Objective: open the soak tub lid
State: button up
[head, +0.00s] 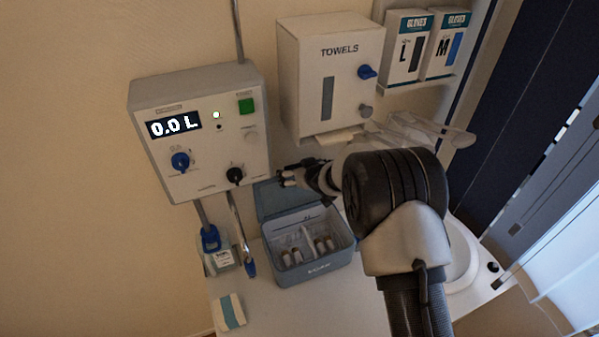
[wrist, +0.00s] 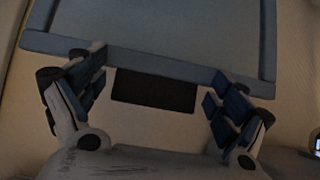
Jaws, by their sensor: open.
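The soak tub (head: 312,271) is a grey-blue box on the counter in the head view. Its lid (head: 272,200) stands raised at the back, so the inside shows, with several small brown-and-white items in it. My gripper (head: 286,178) is at the lid's upper edge, partly in front of it. In the wrist view the lid (wrist: 160,25) fills the top as a blue-grey panel with a raised rim. A dark rectangular tab (wrist: 154,91) below the rim lies between the fingers of my open gripper (wrist: 158,85). The fingers appear apart from the tab; contact with the rim is unclear.
A control box (head: 200,130) reading 0.0 L is on the wall at left. A towel dispenser (head: 330,75) and glove boxes (head: 430,45) are above and right. A white basin (head: 462,255) is right of my arm. A blue-and-white packet (head: 229,311) lies at front left.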

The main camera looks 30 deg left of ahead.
jog(key=shift+r, duration=0.2)
jog(key=v, duration=1.2)
jog(key=shift+d, duration=0.1)
